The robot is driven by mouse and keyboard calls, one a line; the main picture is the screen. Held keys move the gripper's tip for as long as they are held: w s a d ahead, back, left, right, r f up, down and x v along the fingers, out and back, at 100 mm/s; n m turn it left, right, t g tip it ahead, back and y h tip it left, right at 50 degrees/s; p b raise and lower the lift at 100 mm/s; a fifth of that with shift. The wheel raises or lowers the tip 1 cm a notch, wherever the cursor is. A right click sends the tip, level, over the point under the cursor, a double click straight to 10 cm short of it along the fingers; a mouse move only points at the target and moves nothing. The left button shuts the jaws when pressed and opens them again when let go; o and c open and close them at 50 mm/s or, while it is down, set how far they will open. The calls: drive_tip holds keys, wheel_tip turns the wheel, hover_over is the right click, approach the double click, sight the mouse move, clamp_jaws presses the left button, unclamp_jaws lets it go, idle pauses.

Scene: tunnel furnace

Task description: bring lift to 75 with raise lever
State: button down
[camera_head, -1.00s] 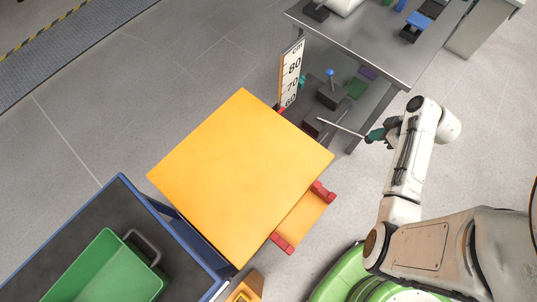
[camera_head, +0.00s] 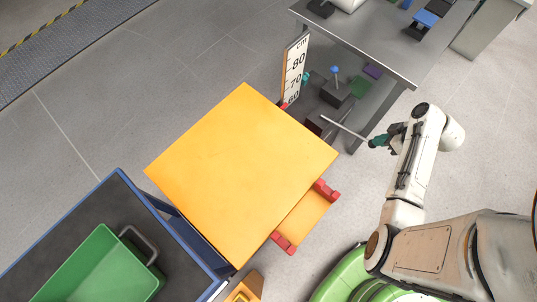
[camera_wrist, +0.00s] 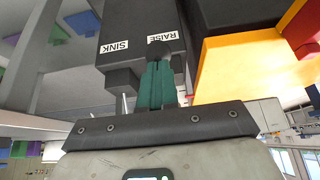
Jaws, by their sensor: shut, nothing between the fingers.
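The lift is a square orange platform (camera_head: 240,175) in the head view. A dark control box (camera_wrist: 120,30) fills the upper wrist view, with the labels RAISE (camera_wrist: 162,37) and SINK (camera_wrist: 115,47). My gripper (camera_head: 371,142) is shut and empty, near a pale rod (camera_head: 343,127) that reaches out from the box.
A steel table (camera_head: 360,45) stands behind the controls, close to my gripper. Red blocks (camera_head: 326,190) stick out at the platform's near right edge. A blue-edged cart (camera_head: 75,225) with a green bin (camera_head: 95,265) stands at lower left. Floor at far left is clear.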

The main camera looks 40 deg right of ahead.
drive_tip(key=shift+s+f, duration=0.1)
drive_tip(key=shift+f, duration=0.45)
drive_tip(key=shift+f+b, duration=0.1)
drive_tip(key=shift+b, duration=0.2)
drive_tip(key=f+b, duration=0.2)
drive_tip(key=f, duration=0.1)
drive_tip(key=shift+s+f, duration=0.2)
drive_tip(key=shift+r, duration=0.15)
drive_tip(key=r+p, duration=0.3)
drive_tip(key=w+r+p, duration=0.1)
drive_tip(key=r+p, duration=0.1)
drive_tip(key=r, duration=0.1)
drive_tip(key=r+p, duration=0.3)
drive_tip(key=shift+w+r+p, duration=0.15)
drive_tip(key=shift+w+p, duration=0.15)
drive_tip(key=shift+p, duration=0.05)
drive_tip(key=w+r+p, duration=0.4)
drive_tip(key=r, duration=0.2)
drive_tip(key=shift+w+a+r, duration=0.2)
drive_tip(key=shift+r, duration=0.05)
